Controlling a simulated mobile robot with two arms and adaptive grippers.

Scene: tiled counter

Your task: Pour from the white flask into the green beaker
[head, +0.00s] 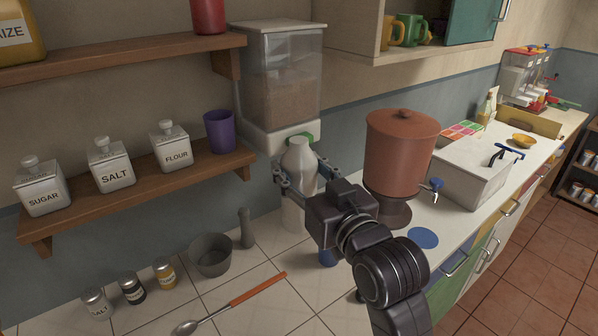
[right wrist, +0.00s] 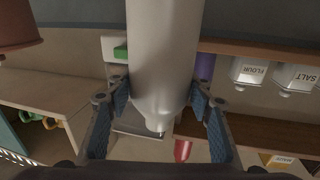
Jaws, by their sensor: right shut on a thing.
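The white flask (head: 298,158) stands about upright in the head view, in front of the grain dispenser, with its narrow neck up. My right gripper (head: 301,176) is shut on it, with one finger on each side. In the right wrist view, the flask (right wrist: 162,50) fills the middle between the two blue-padded fingers (right wrist: 162,108); that picture is upside down. I cannot make out a green beaker in either view. My left gripper is not in view.
The grain dispenser (head: 280,75) and a brown urn (head: 400,150) flank the flask. A shelf (head: 140,195) holds labelled jars and a purple cup (head: 220,131). A grey mortar (head: 211,255), small jars and a spoon (head: 230,304) occupy the tiles.

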